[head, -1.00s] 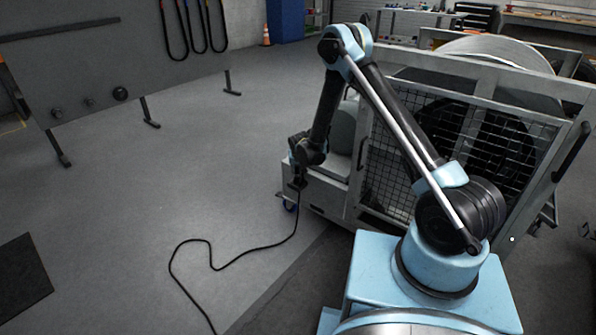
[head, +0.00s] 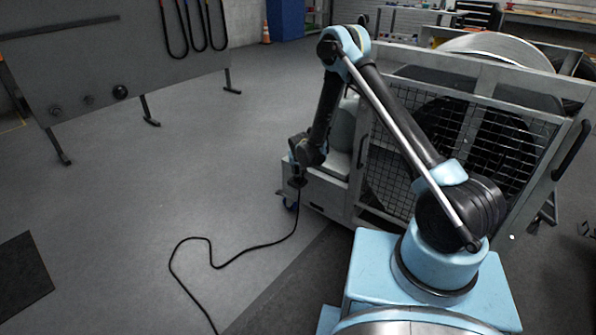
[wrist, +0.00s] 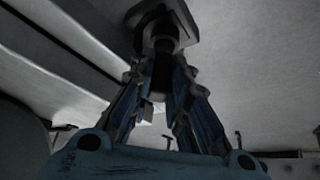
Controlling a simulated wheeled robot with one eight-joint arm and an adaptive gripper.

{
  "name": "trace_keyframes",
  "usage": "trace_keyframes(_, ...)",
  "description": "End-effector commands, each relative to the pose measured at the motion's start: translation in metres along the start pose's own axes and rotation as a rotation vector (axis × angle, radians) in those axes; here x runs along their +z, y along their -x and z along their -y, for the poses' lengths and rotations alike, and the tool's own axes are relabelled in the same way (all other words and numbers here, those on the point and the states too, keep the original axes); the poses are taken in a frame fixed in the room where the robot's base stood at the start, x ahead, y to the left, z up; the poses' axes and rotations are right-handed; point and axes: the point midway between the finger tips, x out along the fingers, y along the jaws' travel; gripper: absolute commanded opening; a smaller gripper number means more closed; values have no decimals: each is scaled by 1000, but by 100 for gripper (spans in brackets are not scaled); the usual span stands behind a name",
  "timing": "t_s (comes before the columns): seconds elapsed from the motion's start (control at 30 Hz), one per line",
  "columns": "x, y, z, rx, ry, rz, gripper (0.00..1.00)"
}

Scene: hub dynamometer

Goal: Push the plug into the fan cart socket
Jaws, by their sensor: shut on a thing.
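The fan cart (head: 330,205) is a pale grey frame with a mesh grille over a large dark fan. My gripper (head: 298,182) is at the cart's near left end, small and dark in the head view. In the wrist view, its two fingers (wrist: 163,85) are closed on the dark plug (wrist: 162,73). The plug points at a dark socket flange (wrist: 178,32) on a pale surface and looks in line with it. The plug's front end meets the flange in the picture; I cannot tell how deep it sits. A black cable (head: 238,257) hangs from the gripper to the floor.
The cable loops over open grey floor on the left. A dark panel (head: 110,60) on legs with hanging loops stands at the back left. A dark mat (head: 20,275) lies at the left edge. The cart's caster (head: 290,204) is below the gripper.

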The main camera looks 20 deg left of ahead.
Motion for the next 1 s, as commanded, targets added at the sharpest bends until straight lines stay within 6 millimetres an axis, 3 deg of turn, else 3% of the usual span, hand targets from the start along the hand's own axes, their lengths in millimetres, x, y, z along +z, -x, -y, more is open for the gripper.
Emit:
trace_keyframes(0.97,6,-12,0,0,0,0,0)
trace_keyframes(1.0,6,-12,0,0,0,0,21)
